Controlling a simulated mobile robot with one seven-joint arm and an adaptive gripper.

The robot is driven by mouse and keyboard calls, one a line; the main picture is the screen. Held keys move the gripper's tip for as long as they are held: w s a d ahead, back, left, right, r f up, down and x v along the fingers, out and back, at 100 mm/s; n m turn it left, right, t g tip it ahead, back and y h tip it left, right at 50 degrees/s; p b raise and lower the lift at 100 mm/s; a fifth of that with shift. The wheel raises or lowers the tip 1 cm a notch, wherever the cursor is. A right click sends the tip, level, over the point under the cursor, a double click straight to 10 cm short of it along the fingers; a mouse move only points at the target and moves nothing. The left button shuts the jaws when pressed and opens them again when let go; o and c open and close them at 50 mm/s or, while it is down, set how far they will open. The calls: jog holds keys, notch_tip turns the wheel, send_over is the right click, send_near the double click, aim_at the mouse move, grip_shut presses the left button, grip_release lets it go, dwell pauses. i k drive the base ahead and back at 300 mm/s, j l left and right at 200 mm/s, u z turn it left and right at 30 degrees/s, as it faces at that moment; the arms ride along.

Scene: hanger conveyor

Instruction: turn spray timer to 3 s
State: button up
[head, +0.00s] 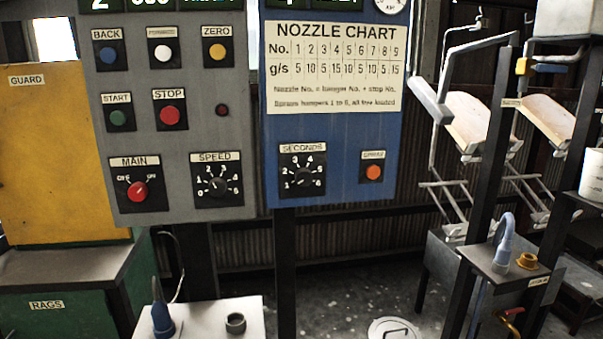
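The spray timer is the dial labelled SECONDS (303,180), on the blue panel (340,195) in the head view. It has a black knob on a dark plate with white numbers from 1 to 6 around it; 3 is at the upper left. The knob's mark is small and seems to point to the lower left, near 1. An orange button (373,172) with a small label sits to its right. My gripper is not in this view.
A grey panel (150,70) with buttons, a MAIN switch (137,190) and a SPEED dial (217,184) adjoins on the left. Below stands a white-topped table (205,318) with a blue nozzle (162,320). Posts and hangers (470,125) are at right.

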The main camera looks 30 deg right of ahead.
aim_at(303, 176)
jog(key=k+l+u, duration=0.15)
jog(key=l, duration=0.25)
jog(key=l+u, duration=0.1)
jog(key=l, duration=0.25)
jog(key=k+l+u, duration=0.15)
jog(key=l, duration=0.2)
jog(key=k+l+u, duration=0.15)
jog(key=l, duration=0.2)
jog(key=k, duration=0.05)
